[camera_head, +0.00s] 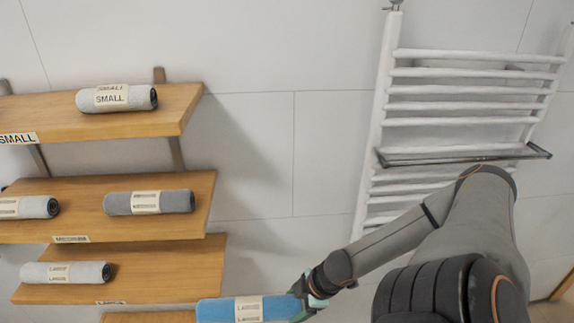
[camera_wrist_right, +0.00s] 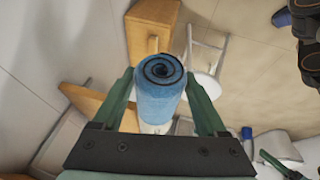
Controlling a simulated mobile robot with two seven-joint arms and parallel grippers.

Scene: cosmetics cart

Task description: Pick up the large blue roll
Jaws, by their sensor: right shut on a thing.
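The large blue roll (camera_head: 228,311) is at the bottom of the head view, with a pale label around its middle. My right gripper (camera_head: 308,303) is shut on its right end, beside the lowest shelf in view. In the right wrist view the blue roll (camera_wrist_right: 160,95) sits between the two green fingers, its dark spiral end facing up in the picture. A dark and green part at the lower right of the wrist view looks like my left gripper (camera_wrist_right: 274,162); its jaws are unclear. The head view does not show the left gripper.
Wooden shelves on the left hold a small grey roll (camera_head: 118,98), a medium grey roll (camera_head: 150,202) and a large pale roll (camera_head: 67,272). A white towel rail (camera_head: 470,72) with a dark-edged rack (camera_head: 465,156) is on the right. Bare wall lies between.

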